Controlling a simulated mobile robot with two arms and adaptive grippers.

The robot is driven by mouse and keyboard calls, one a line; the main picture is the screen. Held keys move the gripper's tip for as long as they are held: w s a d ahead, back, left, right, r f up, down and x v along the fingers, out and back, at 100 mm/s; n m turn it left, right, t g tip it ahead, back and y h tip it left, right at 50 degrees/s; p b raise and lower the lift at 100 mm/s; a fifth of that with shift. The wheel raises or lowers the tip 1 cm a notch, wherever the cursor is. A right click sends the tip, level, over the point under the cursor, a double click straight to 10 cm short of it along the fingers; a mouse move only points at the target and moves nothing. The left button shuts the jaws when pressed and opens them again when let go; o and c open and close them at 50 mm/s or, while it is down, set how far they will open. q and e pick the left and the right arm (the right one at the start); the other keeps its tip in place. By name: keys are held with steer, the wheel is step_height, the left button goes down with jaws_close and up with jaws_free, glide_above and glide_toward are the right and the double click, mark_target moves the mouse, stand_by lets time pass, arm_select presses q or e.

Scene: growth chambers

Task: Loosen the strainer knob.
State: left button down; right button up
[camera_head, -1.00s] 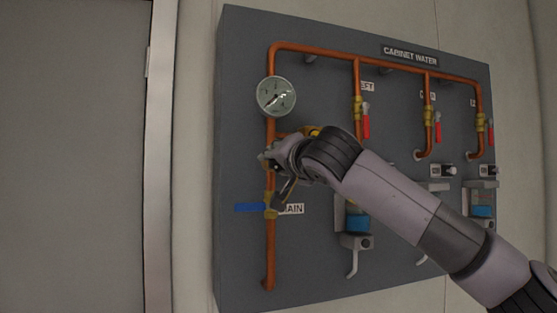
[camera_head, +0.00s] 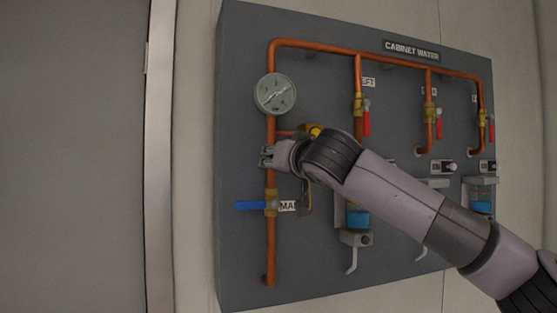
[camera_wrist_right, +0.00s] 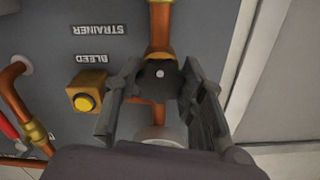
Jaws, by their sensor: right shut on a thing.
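The strainer knob (camera_wrist_right: 160,75) is a dark knob with a pale centre dot, set on the copper pipe, in the right wrist view. My right gripper (camera_wrist_right: 160,84) has one finger on each side of it and is shut on it. In the head view my right gripper (camera_head: 268,156) is at the left vertical pipe, below the gauge and above the blue-handled valve; the knob is hidden there by the gripper and wrist. The STRAINER label (camera_wrist_right: 100,29) shows upside down in the wrist view. My left gripper is out of view.
The yellow bleed button (camera_wrist_right: 85,102) is close beside the fingers. The round gauge (camera_head: 275,94) is above the gripper and the blue valve handle (camera_head: 250,206) below. Red-handled valves (camera_head: 367,123) stand to the right. A grey door (camera_head: 75,150) is at the left.

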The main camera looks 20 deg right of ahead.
steer(key=shift+a+f, duration=0.1)
steer(key=shift+f, duration=0.3)
steer(key=o, duration=1.2)
steer(key=shift+r, duration=0.25)
steer(key=shift+r, duration=0.1)
steer(key=s, duration=1.2)
steer(key=shift+d, duration=0.3)
